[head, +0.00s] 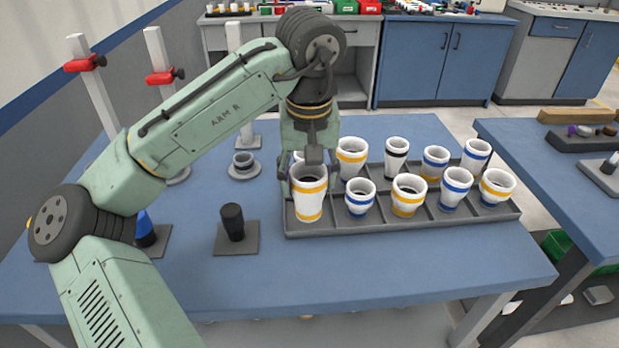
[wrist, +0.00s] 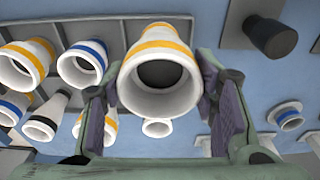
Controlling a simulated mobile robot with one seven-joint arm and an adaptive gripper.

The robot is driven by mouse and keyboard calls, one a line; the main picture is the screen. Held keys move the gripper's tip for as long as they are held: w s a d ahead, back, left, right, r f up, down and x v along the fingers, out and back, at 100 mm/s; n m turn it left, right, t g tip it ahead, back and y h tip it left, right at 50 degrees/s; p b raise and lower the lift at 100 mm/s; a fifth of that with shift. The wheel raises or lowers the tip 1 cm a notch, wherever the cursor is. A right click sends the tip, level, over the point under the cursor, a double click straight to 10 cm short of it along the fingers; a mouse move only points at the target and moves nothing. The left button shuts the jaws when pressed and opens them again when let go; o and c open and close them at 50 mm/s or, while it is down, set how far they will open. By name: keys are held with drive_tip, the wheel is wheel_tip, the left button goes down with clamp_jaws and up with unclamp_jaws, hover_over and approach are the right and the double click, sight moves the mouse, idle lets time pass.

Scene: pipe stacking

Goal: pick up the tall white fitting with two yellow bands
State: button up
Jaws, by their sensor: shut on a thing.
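The tall white fitting with two yellow bands (head: 310,202) is upright at the front left corner of the grey tray (head: 400,224). My gripper (head: 310,170) comes down from above with a finger on either side of its upper part and is shut on it. In the wrist view the fitting (wrist: 160,84) fills the middle, its wide open mouth facing the camera, between the two finger pads.
Several white fittings with blue, yellow or black bands stand close by in the tray, including a blue-banded one (head: 360,198) just right. A black peg on a base (head: 233,222) stands left of the tray. White posts with red clamps (head: 163,76) rise at the back left.

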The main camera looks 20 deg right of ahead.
drive_tip(key=s+a+b, duration=0.1)
drive_tip(key=s+a, duration=0.1)
drive_tip(key=s, duration=0.4)
drive_tip(key=s+a+r+b, duration=0.1)
drive_tip(key=s+a, duration=0.2)
drive_tip(key=s, duration=0.3)
drive_tip(key=shift+a+r, duration=0.15)
drive_tip(key=shift+a, duration=0.15)
drive_tip(key=shift+s, duration=0.1)
